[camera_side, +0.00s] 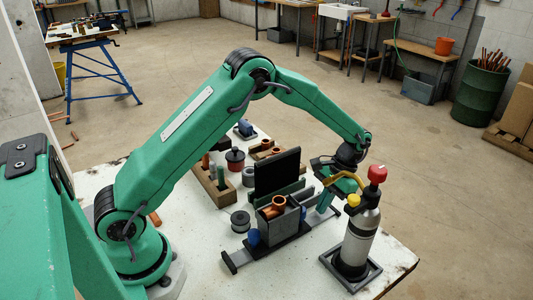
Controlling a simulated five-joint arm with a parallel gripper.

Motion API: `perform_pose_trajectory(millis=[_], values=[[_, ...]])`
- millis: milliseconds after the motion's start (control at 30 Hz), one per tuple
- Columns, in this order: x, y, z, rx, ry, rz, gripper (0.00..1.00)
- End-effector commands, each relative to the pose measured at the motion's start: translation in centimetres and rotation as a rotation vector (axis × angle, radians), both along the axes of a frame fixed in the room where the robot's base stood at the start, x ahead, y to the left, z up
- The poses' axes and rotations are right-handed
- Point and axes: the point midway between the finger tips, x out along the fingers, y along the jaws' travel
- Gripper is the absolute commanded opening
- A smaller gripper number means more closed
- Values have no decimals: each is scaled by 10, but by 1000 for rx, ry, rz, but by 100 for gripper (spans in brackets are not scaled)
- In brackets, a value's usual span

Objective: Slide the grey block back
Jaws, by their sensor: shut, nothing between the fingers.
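A dark grey box-shaped block (279,228) sits on a dark flat rail (236,261) near the middle of the worktop. Copper fittings (274,207) show at its open top. My gripper (324,208) points down to the right of the block, close to the rail's right end. Its green fingers are shut and look empty. I cannot tell from this view whether the fingertips touch the block or the rail.
A black upright panel (277,174) stands behind the block. A grey gas bottle (360,238) with a red knob stands in a square tray, right of my gripper. A wooden rack (214,192) and a dark spool (240,221) are at left. White worktop (205,265) is bare at the front left.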

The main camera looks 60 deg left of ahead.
Motion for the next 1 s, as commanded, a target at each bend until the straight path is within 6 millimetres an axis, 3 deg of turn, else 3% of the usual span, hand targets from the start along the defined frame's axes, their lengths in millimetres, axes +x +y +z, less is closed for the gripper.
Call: perform_pose_trajectory(millis=[500,1000], values=[[-37,0,-2,4,-1,-1,0],[-41,0,-1,4,-1,-1,0]])
